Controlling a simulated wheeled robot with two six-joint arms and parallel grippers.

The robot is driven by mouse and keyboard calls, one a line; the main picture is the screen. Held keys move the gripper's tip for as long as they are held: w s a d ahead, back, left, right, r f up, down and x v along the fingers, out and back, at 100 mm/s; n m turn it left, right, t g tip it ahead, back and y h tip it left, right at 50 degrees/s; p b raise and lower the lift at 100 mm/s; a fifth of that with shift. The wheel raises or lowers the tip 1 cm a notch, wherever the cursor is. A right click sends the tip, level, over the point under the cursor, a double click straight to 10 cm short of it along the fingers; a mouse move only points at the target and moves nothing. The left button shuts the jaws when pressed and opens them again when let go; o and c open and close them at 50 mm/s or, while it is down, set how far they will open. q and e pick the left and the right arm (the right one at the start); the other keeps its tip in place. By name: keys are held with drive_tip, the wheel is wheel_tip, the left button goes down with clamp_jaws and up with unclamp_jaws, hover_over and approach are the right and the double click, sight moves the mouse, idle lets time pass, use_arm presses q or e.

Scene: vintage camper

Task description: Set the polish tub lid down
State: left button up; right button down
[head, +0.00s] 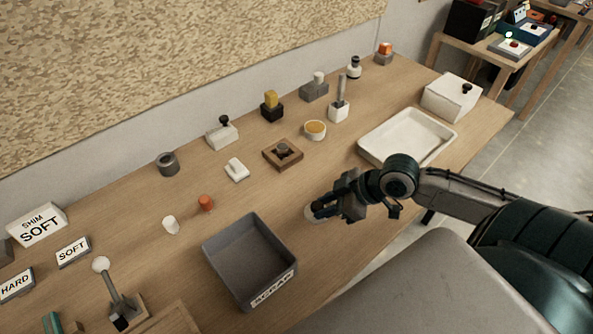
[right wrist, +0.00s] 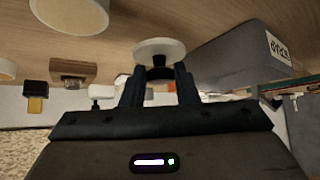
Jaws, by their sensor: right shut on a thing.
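The polish tub lid is a pale round disc (head: 309,212) at the tips of my right gripper (head: 322,207) in the head view, mostly hidden by the fingers. In the right wrist view the lid (right wrist: 160,48) lies across the fingertips, and my right gripper (right wrist: 160,85) is shut on its dark middle part. The lid is close over the bare wood; I cannot tell whether it touches. An open round tub (head: 315,130) with amber contents, apparently the polish tub, stands farther back. My left gripper is not in view.
A grey bin (head: 213,251) with a label stands left of my right gripper. A white tray (head: 365,153) lies behind the arm. Bare tabletop (head: 300,185) lies around the lid.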

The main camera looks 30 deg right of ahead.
drive_tip(key=shift+n+g+y, duration=0.4)
drive_tip(key=shift+n, duration=0.3)
drive_tip(key=s, duration=0.4)
drive_tip(key=shift+s+a, duration=0.15)
drive_tip(key=shift+a, duration=0.1)
drive_tip(key=shift+s+a, duration=0.15)
drive_tip(key=shift+w+a+f+b, duration=0.1)
drive_tip(key=shift+w+a+b, duration=0.05)
drive_tip(key=shift+w+b, duration=0.5)
drive_tip(key=w, duration=0.2)
drive_tip(key=w+a, duration=0.1)
drive_tip(key=w, duration=0.1)
drive_tip(key=shift+w+a+b, duration=0.1)
drive_tip(key=shift+a+b, duration=0.05)
drive_tip(key=shift+b, duration=0.2)
drive_tip(key=w+a, duration=0.1)
drive_tip(key=w, duration=0.2)
drive_tip(key=w+p, duration=0.1)
drive_tip(key=w, duration=0.2)
drive_tip(key=w+a+p, duration=0.1)
drive_tip(key=w, duration=0.2)
drive_tip(key=shift+a+f, duration=0.3)
drive_tip(key=shift+f, duration=0.1)
drive_tip(key=shift+w+a+f+p, duration=0.1)
drive_tip(key=shift+w+f+p, duration=0.15)
drive_tip(key=shift+w+p, duration=0.1)
wheel_tip(320, 180, down, 3)
drive_tip(key=shift+p, duration=0.6)
drive_tip(key=shift+f, duration=0.15)
drive_tip(key=shift+f, duration=0.1)
